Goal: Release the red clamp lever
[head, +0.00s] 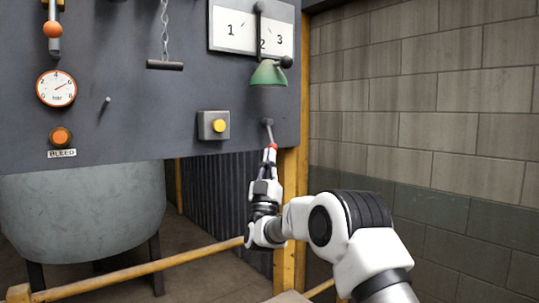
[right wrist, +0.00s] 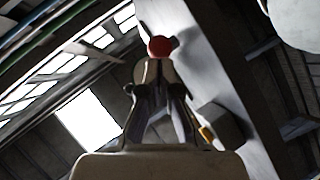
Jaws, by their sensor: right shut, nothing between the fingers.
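The clamp lever hangs from a grey pivot near the lower right corner of the dark panel. Its red knob (head: 272,146) points down. My right gripper (head: 269,158) is just below the knob, pointing up, with its fingers shut and empty. In the right wrist view the red knob (right wrist: 160,47) is right at the fingertips of the right gripper (right wrist: 158,68), beyond them rather than between them. I cannot tell whether they touch. My left gripper is not in view.
A yellow button (head: 218,125) in a grey box is left of the lever. A green shade-like piece (head: 268,75) hangs above it. A wooden post (head: 290,200) stands close right of my gripper. A gauge (head: 56,89) and an orange bleed button (head: 61,137) are far left.

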